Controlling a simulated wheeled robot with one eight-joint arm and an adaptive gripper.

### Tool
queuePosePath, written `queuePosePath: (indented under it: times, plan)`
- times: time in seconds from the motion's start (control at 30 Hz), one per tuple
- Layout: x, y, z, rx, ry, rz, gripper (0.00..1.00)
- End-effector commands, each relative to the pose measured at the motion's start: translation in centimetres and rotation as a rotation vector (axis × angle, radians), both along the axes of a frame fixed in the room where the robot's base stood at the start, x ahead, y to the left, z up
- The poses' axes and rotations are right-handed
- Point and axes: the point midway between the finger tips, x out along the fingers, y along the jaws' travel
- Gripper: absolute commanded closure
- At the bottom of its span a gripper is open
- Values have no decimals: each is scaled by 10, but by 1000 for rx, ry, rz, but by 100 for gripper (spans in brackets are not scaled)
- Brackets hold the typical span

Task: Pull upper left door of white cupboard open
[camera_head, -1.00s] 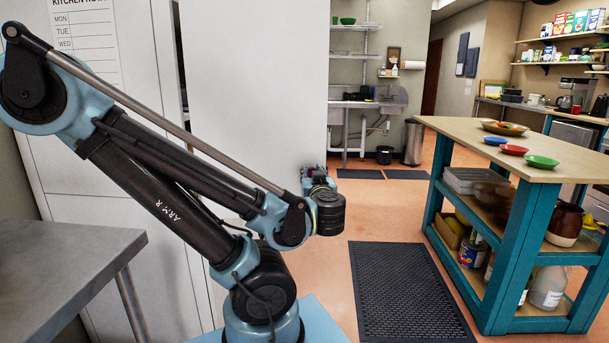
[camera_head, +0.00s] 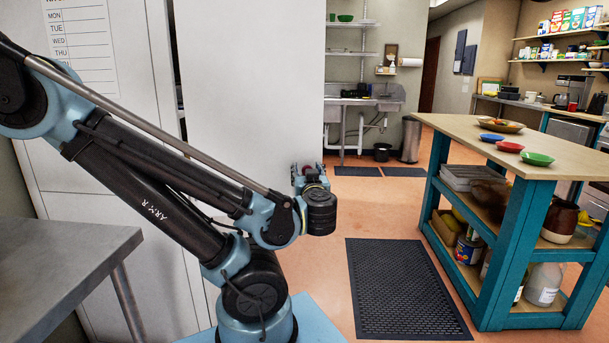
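The white cupboard (camera_head: 90,225) stands at the left, with a kitchen rota sheet on its face. A large white door panel (camera_head: 245,90) stands out to the right of that face. A narrow dark gap at the panel's left edge shows a little of the interior. My gripper (camera_head: 308,172) is at the panel's right edge, beyond my dark wrist. The fingers are small and partly hidden by the wrist, so I cannot tell whether they are open or shut, or whether they touch the panel. Part of the cupboard is behind my arm.
A grey metal table (camera_head: 60,270) stands close at the lower left. A teal island (camera_head: 500,225) with a wooden top, bowls and stored goods stands at the right. A dark mat (camera_head: 405,290) lies on the open floor between. A sink (camera_head: 370,103) is at the back.

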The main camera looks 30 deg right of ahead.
Motion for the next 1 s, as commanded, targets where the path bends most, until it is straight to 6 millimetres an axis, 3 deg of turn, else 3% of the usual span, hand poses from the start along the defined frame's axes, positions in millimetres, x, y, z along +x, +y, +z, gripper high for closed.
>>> queuePosePath:
  times: [0.37, 1.0]
  plan:
    - [-2, 0, 0, 1, 2, -4, 52]
    - [-29, 12, -1, 0, 2, -7, 52]
